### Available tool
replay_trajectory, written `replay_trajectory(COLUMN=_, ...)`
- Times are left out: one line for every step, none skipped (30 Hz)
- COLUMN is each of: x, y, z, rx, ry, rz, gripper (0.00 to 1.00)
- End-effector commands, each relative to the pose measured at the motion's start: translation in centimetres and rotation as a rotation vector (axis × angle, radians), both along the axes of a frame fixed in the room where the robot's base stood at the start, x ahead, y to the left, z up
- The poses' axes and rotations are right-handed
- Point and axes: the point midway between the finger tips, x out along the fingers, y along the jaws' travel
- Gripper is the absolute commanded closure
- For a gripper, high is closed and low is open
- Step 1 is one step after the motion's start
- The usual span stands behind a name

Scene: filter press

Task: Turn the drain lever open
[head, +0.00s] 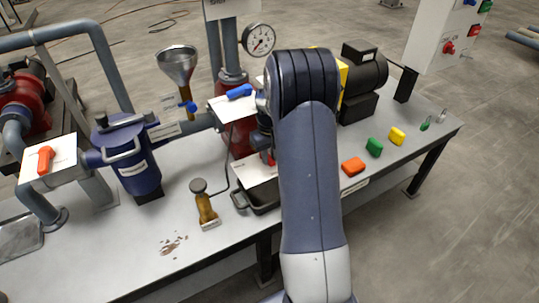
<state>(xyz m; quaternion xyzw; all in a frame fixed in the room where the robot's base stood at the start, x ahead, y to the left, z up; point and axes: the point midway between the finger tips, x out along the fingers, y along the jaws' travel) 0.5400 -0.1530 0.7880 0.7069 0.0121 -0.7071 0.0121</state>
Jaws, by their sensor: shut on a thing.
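A small red piece (271,158), which looks like the drain lever, shows at the left edge of my arm, above a white plate (252,171). Most of it is hidden behind my arm, so its angle cannot be told. My gripper (265,146) shows only as a dark sliver beside the arm, pointing down at the red piece. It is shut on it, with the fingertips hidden. A black drip tray (240,201) sits below the plate.
An orange lever (45,159) is at far left and a blue lever (239,92) behind my gripper. Coloured blocks lie right of my arm.

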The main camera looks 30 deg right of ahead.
Motion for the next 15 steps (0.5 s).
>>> replay_trajectory(x=0.00, y=0.00, z=0.02, rx=0.000, ry=0.000, rz=0.000, gripper=0.97)
replay_trajectory(x=0.00, y=0.00, z=0.02, rx=0.000, ry=0.000, rz=0.000, gripper=1.00)
replay_trajectory(x=0.00, y=0.00, z=0.02, rx=0.000, ry=0.000, rz=0.000, gripper=1.00)
replay_trajectory(x=0.00, y=0.00, z=0.02, rx=0.000, ry=0.000, rz=0.000, gripper=1.00)
replay_trajectory(x=0.01, y=0.00, z=0.02, rx=0.000, ry=0.000, rz=0.000, gripper=1.00)
replay_trajectory(x=0.00, y=0.01, z=0.03, rx=0.000, ry=0.000, rz=-0.002, gripper=1.00)
replay_trajectory(x=0.01, y=0.02, z=0.03, rx=0.000, ry=0.000, rz=-0.004, gripper=1.00)
replay_trajectory(x=0.01, y=0.03, z=0.03, rx=0.000, ry=0.000, rz=-0.007, gripper=1.00)
replay_trajectory(x=0.01, y=0.06, z=0.04, rx=0.000, ry=0.000, rz=-0.012, gripper=1.00)
replay_trajectory(x=0.01, y=0.09, z=0.04, rx=0.000, ry=0.000, rz=-0.018, gripper=1.00)
replay_trajectory(x=0.02, y=0.12, z=0.04, rx=0.000, ry=0.000, rz=-0.025, gripper=1.00)
replay_trajectory(x=0.01, y=0.18, z=0.05, rx=0.000, ry=0.000, rz=-0.039, gripper=1.00)
replay_trajectory(x=0.01, y=0.23, z=0.05, rx=0.000, ry=0.000, rz=-0.049, gripper=1.00)
replay_trajectory(x=0.02, y=0.28, z=0.05, rx=0.000, ry=0.000, rz=-0.062, gripper=1.00)
replay_trajectory(x=0.03, y=0.37, z=0.06, rx=0.000, ry=0.000, rz=-0.082, gripper=1.00)
